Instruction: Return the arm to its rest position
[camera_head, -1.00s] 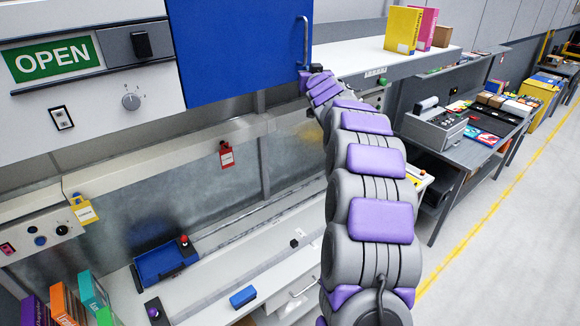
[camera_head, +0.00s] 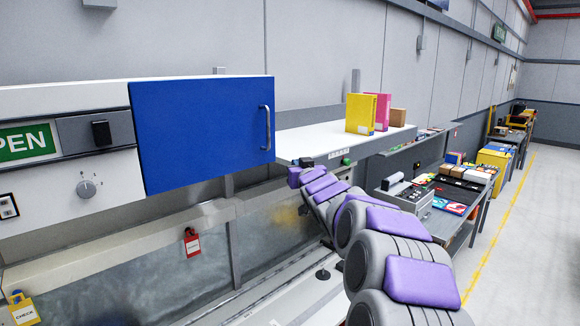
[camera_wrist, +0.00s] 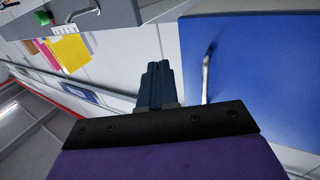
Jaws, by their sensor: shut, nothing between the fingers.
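My arm, grey with purple pads, reaches from the lower right of the head view toward the shelf. My gripper (camera_head: 306,163) is at its far end, small in that view, below and right of the blue cabinet door (camera_head: 203,130). In the wrist view my gripper (camera_wrist: 160,68) has its dark fingers together, with nothing between them. The door's silver handle (camera_head: 267,128) also shows in the wrist view (camera_wrist: 206,76), just right of the fingers and apart from them in the picture.
A white shelf (camera_head: 340,143) holds yellow and pink binders (camera_head: 361,113) and a brown box (camera_head: 397,117). A grey workbench (camera_head: 447,222) with a machine and several items stands to the right. Open floor (camera_head: 530,230) with a yellow line lies at the far right.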

